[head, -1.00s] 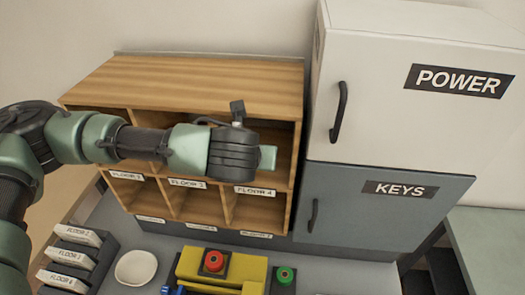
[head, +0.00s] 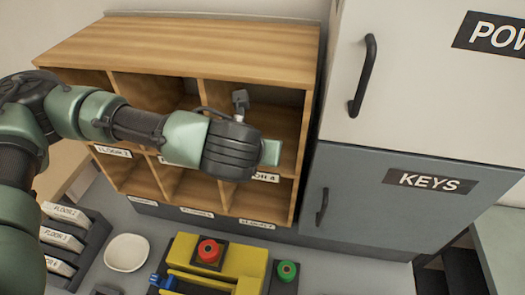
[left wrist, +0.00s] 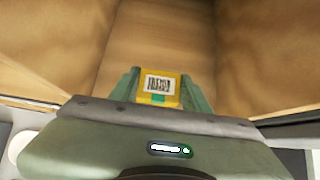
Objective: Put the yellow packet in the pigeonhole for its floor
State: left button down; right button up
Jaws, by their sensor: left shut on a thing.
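My left gripper (head: 270,152) is in front of the upper right opening of the wooden pigeonhole rack (head: 190,45). In the left wrist view its two green fingers (left wrist: 160,90) are shut on the yellow packet (left wrist: 174,101), which carries a white barcode label. The packet is hidden in the head view. Wooden walls stand left and right of the fingers in the wrist view. The label under the upper right opening (head: 266,178) is partly covered by my gripper and ends in 4. No floor marking on the packet is readable. My right gripper is not in view.
A grey cabinet marked KEYS (head: 385,205) and a white POWER cabinet (head: 420,80) stand close right of the rack. On the counter are a labelled rack (head: 68,240), a white dish (head: 127,252), a yellow device with a red button (head: 208,250) and a green button (head: 287,271).

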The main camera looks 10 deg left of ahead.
pick_arm(q)
jog(key=shift+w+d, duration=0.1)
jog(key=shift+w, duration=0.1)
jog(key=c, duration=1.1)
grip_release()
jog(key=o, duration=0.4)
jog(key=shift+s+r, duration=0.1)
jog(key=shift+s, duration=0.4)
jog(key=shift+r, duration=0.25)
jog(key=b+v, duration=0.1)
jog(key=v, duration=1)
jog(key=shift+s+r+b, duration=0.15)
jog(key=shift+s+b, duration=0.1)
jog(key=shift+b, duration=0.1)
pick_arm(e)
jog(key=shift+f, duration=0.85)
